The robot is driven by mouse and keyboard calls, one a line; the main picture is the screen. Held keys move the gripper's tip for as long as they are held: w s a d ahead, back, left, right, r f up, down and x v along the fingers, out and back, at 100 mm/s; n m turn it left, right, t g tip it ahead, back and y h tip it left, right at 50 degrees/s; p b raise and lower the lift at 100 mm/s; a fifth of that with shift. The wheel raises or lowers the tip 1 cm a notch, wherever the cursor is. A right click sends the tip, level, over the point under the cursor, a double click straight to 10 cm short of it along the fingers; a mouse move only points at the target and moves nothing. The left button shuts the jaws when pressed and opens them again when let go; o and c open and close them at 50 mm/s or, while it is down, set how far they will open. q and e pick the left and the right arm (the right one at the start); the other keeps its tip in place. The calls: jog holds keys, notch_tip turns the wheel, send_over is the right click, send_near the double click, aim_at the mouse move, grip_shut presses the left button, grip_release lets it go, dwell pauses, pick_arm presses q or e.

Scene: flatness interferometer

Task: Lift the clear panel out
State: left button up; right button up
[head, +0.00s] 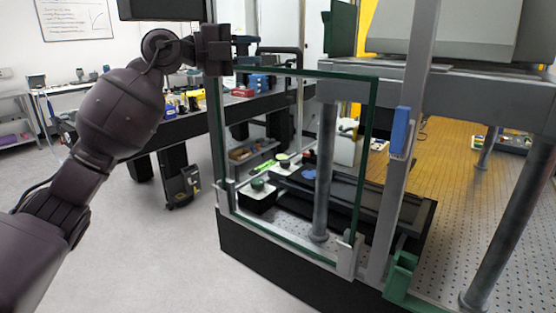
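The clear panel (372,130) is a transparent sheet with dark green edges, standing upright in the front opening of the instrument's metal frame (410,140). Its lower edge meets the frame's bottom rail, and its lower right corner is at a light grey bracket (347,255). My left gripper (247,48) comes in from the left, by the panel's upper left corner, with its fingers pointing right. It looks just above the top edge; whether it touches the panel, and its finger gap, are unclear against the dark background. My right gripper is out of view.
A blue block (402,130) sits on the right post, and a green bracket (402,272) is at its foot. Behind the panel are a grey column (324,170) and a long black stage (360,195). Open floor (150,250) lies left of the instrument; a workbench (180,125) stands behind.

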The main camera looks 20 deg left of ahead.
aim_at(274, 50)
pick_arm(q)
jog(key=shift+x, duration=0.8)
jog(key=x, duration=0.2)
jog(key=p+x, duration=0.1)
jog(key=x, duration=0.1)
jog(key=shift+w+f, duration=0.1)
jog(key=shift+w, duration=0.4)
grip_shut()
